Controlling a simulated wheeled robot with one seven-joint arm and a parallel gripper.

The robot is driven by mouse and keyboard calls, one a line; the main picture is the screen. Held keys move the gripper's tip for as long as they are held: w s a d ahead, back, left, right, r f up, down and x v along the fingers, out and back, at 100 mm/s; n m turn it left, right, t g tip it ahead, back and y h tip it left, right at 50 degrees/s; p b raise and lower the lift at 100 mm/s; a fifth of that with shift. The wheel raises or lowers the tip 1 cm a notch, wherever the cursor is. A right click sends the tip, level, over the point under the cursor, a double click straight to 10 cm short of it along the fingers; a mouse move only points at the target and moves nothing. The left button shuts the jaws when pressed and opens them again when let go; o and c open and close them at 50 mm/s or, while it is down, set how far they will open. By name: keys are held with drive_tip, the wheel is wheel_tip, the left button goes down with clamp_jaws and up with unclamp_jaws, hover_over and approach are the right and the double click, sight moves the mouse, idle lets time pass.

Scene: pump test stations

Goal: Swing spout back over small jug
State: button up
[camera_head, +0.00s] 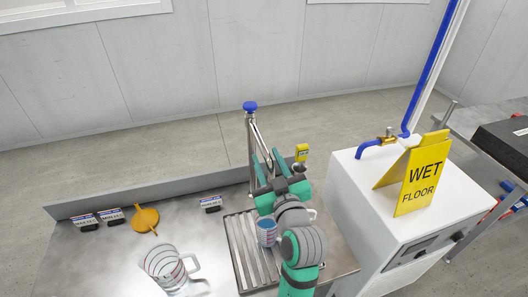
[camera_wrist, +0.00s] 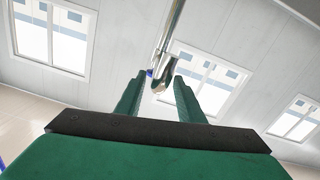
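The metal spout (camera_head: 262,140) slopes down to the right from its blue-capped post (camera_head: 250,150) at the back of the steel bench. My gripper (camera_head: 265,160) reaches up at it from the front. In the wrist view my open fingers (camera_wrist: 160,82) stand one on each side of the spout's lower end (camera_wrist: 160,85), with small gaps seen at both sides; touch cannot be told. The small jug (camera_head: 267,230), bluish with red marks, stands on the slatted drain grate (camera_head: 240,250), partly hidden by my arm. The large clear jug (camera_head: 165,262) stands on the bench at left.
A yellow funnel (camera_head: 146,218) and small labelled tags (camera_head: 85,221) lie on the bench's left. A yellow device (camera_head: 302,153) stands just right of my gripper. A white cabinet (camera_head: 385,210) with a yellow wet-floor sign (camera_head: 420,178) and blue pipe (camera_head: 375,146) borders the bench's right side.

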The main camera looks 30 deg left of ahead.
sight(271, 170)
drive_tip(key=v, duration=0.6)
drive_tip(key=shift+s, duration=0.1)
idle(0.3)
drive_tip(key=s+d+f+m+t+h, duration=0.1)
drive_tip(key=s+d+f+m+h, duration=0.25)
drive_tip(key=f, duration=0.35)
drive_tip(key=s+d+f+m+t+h, duration=0.1)
drive_tip(key=s+d+f+m+h, duration=0.15)
drive_tip(key=d+f, duration=0.3)
drive_tip(key=s+d+f+m+t+h, duration=0.1)
drive_tip(key=s+d+f+m+h, duration=0.25)
drive_tip(key=f, duration=0.45)
drive_tip(key=s+d+f+h, duration=0.1)
drive_tip(key=s+d, duration=0.2)
drive_tip(key=s, duration=0.4)
drive_tip(key=s+d+f+m+h, duration=0.1)
drive_tip(key=s+d+f, duration=0.1)
drive_tip(key=s, duration=0.6)
drive_tip(key=s+d+f+h, duration=0.1)
drive_tip(key=s+d, duration=0.2)
drive_tip(key=s, duration=0.4)
drive_tip(key=shift+s+d+f+g, duration=0.2)
drive_tip(key=shift+d+f+g, duration=0.1)
drive_tip(key=shift+d, duration=0.05)
